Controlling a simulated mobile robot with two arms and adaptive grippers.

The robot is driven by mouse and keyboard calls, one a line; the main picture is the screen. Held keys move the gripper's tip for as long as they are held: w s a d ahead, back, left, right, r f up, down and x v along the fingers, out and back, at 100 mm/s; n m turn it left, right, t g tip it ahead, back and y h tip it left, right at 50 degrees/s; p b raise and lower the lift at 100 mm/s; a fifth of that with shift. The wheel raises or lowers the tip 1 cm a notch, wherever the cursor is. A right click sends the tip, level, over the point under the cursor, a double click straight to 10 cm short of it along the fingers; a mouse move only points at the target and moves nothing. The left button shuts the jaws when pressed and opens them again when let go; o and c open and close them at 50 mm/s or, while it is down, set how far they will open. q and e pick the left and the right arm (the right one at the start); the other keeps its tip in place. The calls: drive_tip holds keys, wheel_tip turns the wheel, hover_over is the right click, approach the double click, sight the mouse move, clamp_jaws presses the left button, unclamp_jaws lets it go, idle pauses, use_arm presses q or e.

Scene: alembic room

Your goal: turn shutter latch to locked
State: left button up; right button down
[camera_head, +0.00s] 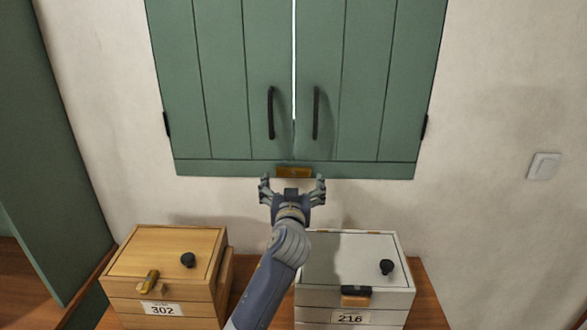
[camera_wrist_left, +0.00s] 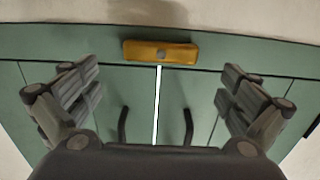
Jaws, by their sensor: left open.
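The green shutters (camera_head: 220,90) are two doors with a thin bright gap between them and a black handle on each. The shutter latch (camera_head: 294,172) is a small brass bar lying horizontally at the bottom of the shutters, across the gap. In the left wrist view the latch (camera_wrist_left: 160,52) shows whole, with a round pivot in its middle. My left gripper (camera_head: 292,180) is open and empty, just below and in front of the latch, its fingers spread to either side. In the wrist view its fingers (camera_wrist_left: 160,95) stand apart from the latch. My right gripper is not in view.
A wooden box (camera_head: 165,255) marked 302 and a white box (camera_head: 350,265) marked 216 stand on a wooden surface below the shutters. A light switch (camera_head: 544,166) is on the right wall. A green cabinet (camera_head: 45,130) stands at the left.

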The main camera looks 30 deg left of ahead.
sight(294, 171)
use_arm(q)
drive_tip(key=x, duration=0.3)
drive_tip(key=shift+w+a+p, duration=0.15)
drive_tip(key=shift+a+p, duration=0.05)
drive_tip(key=shift+p, duration=0.15)
drive_tip(key=shift+x, duration=0.9)
drive_tip(key=shift+w+f, duration=0.1)
drive_tip(key=shift+w, duration=0.05)
drive_tip(key=shift+a, duration=0.1)
drive_tip(key=c, duration=0.8)
drive_tip(key=shift+c, duration=0.9)
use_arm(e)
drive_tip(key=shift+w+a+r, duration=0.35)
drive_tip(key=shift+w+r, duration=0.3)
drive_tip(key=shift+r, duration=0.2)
